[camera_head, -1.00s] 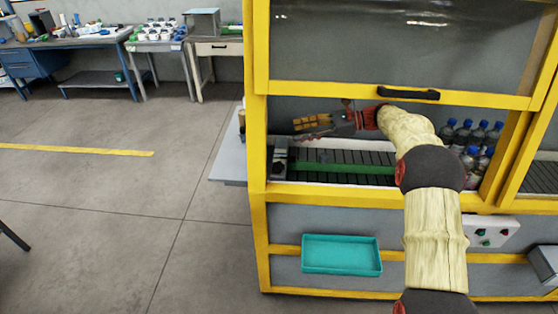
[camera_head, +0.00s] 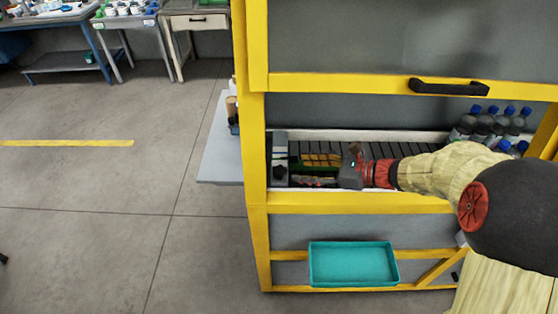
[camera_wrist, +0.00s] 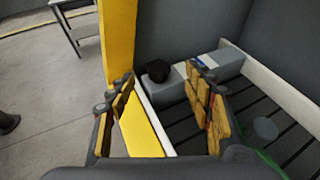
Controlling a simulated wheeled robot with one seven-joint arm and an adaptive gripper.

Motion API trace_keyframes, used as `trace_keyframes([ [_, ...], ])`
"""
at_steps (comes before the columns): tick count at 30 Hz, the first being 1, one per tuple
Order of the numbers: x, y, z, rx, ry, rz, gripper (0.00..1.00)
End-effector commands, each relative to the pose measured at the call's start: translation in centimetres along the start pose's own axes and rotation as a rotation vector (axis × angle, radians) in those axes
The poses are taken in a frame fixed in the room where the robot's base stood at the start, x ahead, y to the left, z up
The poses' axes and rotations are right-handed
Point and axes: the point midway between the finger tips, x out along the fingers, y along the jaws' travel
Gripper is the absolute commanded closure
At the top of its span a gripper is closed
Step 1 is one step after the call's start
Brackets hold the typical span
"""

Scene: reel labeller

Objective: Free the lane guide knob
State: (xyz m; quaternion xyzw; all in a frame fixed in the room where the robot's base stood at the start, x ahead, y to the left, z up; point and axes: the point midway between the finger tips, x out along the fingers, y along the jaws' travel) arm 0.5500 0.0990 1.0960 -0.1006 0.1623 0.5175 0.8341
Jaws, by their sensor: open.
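A black round knob (camera_wrist: 158,70) sticks out from the side of a grey block (camera_wrist: 213,68) in the wrist view. The block (camera_head: 280,150) stands at the left end of the conveyor in the head view. My gripper (camera_head: 298,170) is open, low over the conveyor with its fingers pointing left at the block. In the wrist view my gripper (camera_wrist: 158,80) has the knob between its fingertips in the picture, but a little beyond them; no contact shows. A short grey cylinder (camera_wrist: 265,128) stands beside a partly hidden green strip, the lane guide.
The yellow frame post (camera_head: 253,130) is close on the left. The raised window with its black handle (camera_head: 448,88) is above my arm. Several blue-capped bottles (camera_head: 488,124) stand at the right. A teal tray (camera_head: 352,284) is below the opening.

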Motion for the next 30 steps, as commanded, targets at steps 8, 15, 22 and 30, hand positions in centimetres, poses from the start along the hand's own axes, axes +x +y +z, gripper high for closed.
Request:
trace_keyframes([
  [8,1.2,1.1,-1.0,0.005,0.01,-0.01,0.48],
  [15,5.0,1.0,-1.1,0.005,0.01,-0.009,0.48],
  [22,7.2,0.9,-1.0,0.005,0.009,-0.011,0.48],
  [30,7.6,0.9,-0.9,0.005,0.009,-0.012,0.48],
])
